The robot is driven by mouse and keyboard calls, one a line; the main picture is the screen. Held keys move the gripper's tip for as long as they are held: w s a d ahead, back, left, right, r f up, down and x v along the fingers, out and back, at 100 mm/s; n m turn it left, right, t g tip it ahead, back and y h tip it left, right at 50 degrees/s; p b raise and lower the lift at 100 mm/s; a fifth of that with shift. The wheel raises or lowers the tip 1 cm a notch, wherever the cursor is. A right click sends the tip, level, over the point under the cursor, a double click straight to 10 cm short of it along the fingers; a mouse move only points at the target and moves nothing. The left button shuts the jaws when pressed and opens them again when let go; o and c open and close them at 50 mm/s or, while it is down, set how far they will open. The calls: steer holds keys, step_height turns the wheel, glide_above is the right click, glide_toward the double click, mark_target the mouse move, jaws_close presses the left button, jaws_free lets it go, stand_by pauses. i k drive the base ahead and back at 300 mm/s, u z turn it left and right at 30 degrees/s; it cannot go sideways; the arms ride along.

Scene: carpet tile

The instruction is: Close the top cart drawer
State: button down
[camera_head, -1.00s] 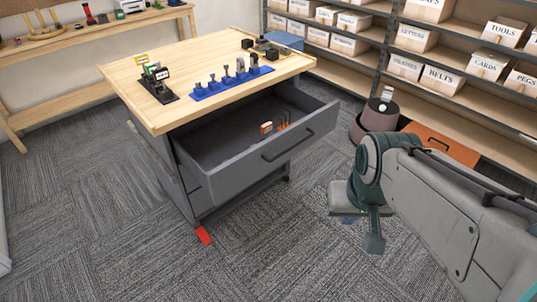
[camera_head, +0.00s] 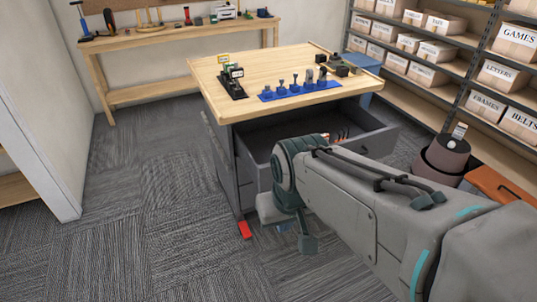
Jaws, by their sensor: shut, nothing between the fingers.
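The tool cart (camera_head: 222,158) has a light wood top and a dark grey body. Its top drawer (camera_head: 378,141) stands pulled out toward the right front, with a few small items with orange parts inside. My arm crosses in front of the drawer and hides most of its front and its handle. My gripper (camera_head: 306,243), at the end of the arm, is low in front of the cart, shut and empty. Its fingers are hard to make out. I cannot tell whether it touches the drawer.
Small tools stand in a blue rack (camera_head: 300,90) and a black holder (camera_head: 232,88) on the cart top. A workbench (camera_head: 180,38) is behind. Shelves of boxes (camera_head: 497,75), a dark bin (camera_head: 443,157) and an orange box (camera_head: 490,184) are right. Carpet is clear at left.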

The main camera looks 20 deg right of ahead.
mark_target(254, 142)
steer(key=u, duration=0.1)
steer(key=i, duration=1)
